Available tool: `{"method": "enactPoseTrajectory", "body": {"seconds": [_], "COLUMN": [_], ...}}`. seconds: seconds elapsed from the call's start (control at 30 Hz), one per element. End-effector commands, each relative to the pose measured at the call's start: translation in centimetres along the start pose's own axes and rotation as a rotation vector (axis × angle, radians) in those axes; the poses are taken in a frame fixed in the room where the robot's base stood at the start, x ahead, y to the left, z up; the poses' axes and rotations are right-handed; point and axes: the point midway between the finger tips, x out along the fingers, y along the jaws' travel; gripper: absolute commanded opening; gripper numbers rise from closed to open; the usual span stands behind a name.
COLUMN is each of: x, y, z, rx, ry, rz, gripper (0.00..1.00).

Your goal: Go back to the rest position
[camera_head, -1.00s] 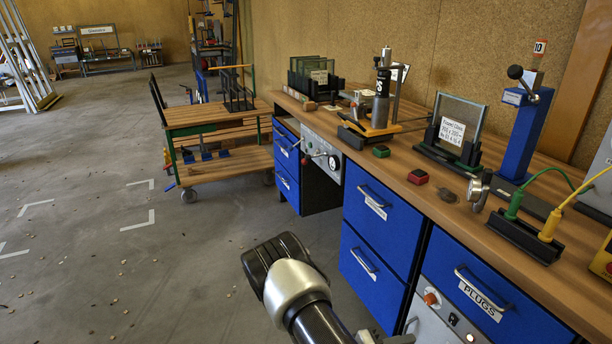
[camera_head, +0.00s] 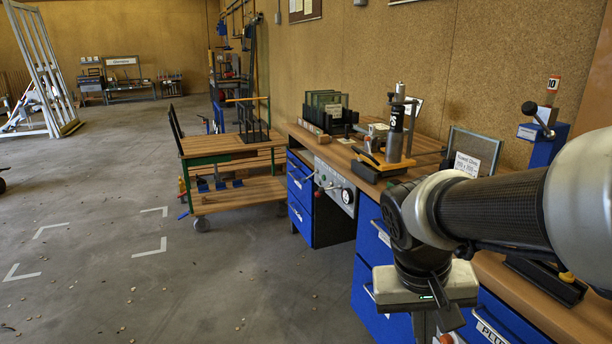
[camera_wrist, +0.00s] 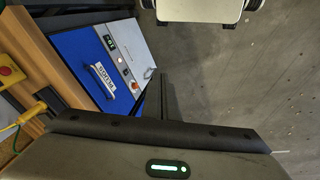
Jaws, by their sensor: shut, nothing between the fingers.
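My arm reaches in from the right of the head view and bends down at the wrist. My gripper (camera_head: 447,320) points downward in front of the blue drawers (camera_head: 371,245), with its tips only partly visible. In the wrist view its dark fingers (camera_wrist: 160,96) are together, with nothing between them. Below them in that view are the grey floor and the workbench front. My arm hides much of the right part of the bench.

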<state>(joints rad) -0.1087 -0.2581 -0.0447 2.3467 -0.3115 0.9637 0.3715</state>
Motion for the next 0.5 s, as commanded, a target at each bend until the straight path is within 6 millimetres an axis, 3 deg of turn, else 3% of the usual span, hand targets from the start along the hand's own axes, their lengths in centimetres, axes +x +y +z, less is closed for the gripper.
{"method": "enactPoseTrajectory", "body": {"seconds": [0.03,0.2,0.5], "x": [-1.4,-4.4,-8.2], "y": [-0.1,-0.9,-2.0], "z": [0.6,2.1,4.0], "rx": [-0.001,-0.029,-0.077], "ry": [0.048,0.167,0.357], "rz": [-0.043,-0.149,-0.256], "gripper": [0.0,0.0,0.0]}}
